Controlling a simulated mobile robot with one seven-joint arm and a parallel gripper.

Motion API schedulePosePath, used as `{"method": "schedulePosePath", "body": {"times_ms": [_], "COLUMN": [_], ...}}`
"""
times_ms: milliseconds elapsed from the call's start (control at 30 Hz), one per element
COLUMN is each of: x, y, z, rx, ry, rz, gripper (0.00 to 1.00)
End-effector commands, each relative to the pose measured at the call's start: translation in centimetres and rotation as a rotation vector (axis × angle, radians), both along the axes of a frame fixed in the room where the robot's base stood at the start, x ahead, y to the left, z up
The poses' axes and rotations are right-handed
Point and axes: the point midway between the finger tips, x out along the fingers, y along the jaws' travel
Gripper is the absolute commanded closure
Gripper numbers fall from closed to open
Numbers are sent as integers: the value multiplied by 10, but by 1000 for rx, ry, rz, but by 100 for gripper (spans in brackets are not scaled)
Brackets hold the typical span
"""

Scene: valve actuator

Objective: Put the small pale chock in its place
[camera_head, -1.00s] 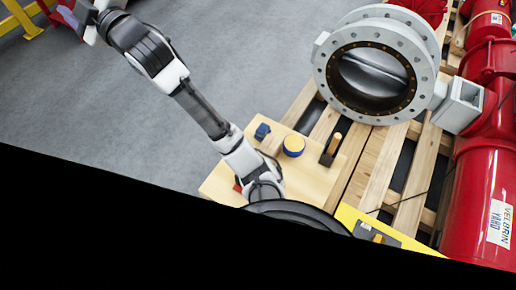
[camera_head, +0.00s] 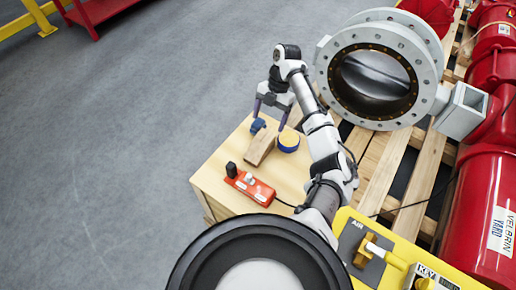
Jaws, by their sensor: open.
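My gripper (camera_head: 269,119) is open and points down above the far part of the tabletop, just beyond the block. Its two purple-grey fingers are spread, with nothing visibly held. A small blue object (camera_head: 258,125) is close by the left fingertip; I cannot tell whether they touch. No place for the chock can be clearly made out.
A blue and yellow round item (camera_head: 288,141) sits right of the block. A red pendant (camera_head: 250,187) with a cable and a black piece lie nearer. The large grey flanged valve (camera_head: 374,80) stands on a pallet at right. A yellow panel (camera_head: 375,250) is in front.

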Motion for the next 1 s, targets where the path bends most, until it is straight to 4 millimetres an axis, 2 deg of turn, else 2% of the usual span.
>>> {"method": "schedulePosePath", "body": {"times_ms": [100,300,567,833,1000], "x": [-9,-19,-25,-36,-38], "y": [8,16,20,28,30], "z": [-25,-57,-73,-109,-116], "rx": [5,3,0,-1,0], "ry": [2,-1,-2,-2,-5], "rz": [0,0,-2,-4,-2], "gripper": [20,20,20,20,20]}}
